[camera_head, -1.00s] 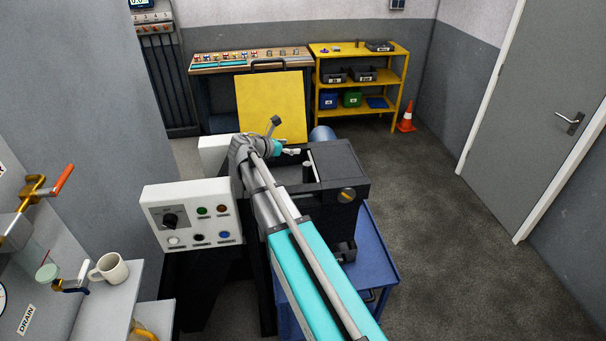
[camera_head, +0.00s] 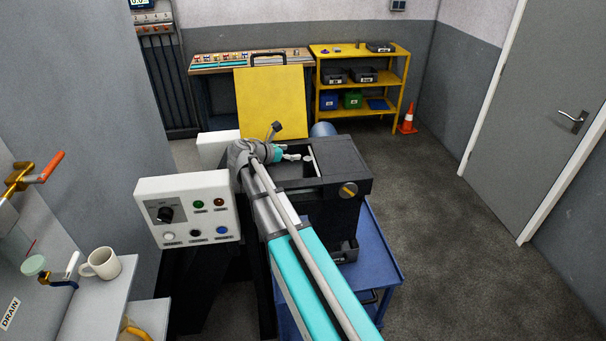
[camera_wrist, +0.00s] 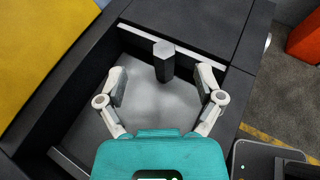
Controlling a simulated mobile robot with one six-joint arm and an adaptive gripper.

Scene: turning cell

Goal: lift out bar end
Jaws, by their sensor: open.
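The bar end is a dark hexagonal stub (camera_wrist: 163,62) that stands upright inside the open machine bay, close to the bay's far wall in the wrist view. In the head view its light top (camera_head: 308,159) shows just right of my gripper (camera_head: 299,157). My gripper (camera_wrist: 162,78) is open in the wrist view, with one pale finger on each side and the stub centred just beyond the gap between the tips. I see no finger touching it. The stub's lower end is hard to make out.
The dark machine housing (camera_head: 345,165) walls the bay closely around my gripper. A raised yellow cover (camera_head: 270,100) stands behind it, and a white control panel (camera_head: 188,207) is at left. A blue cart (camera_head: 375,260) stands at right, with open floor beyond.

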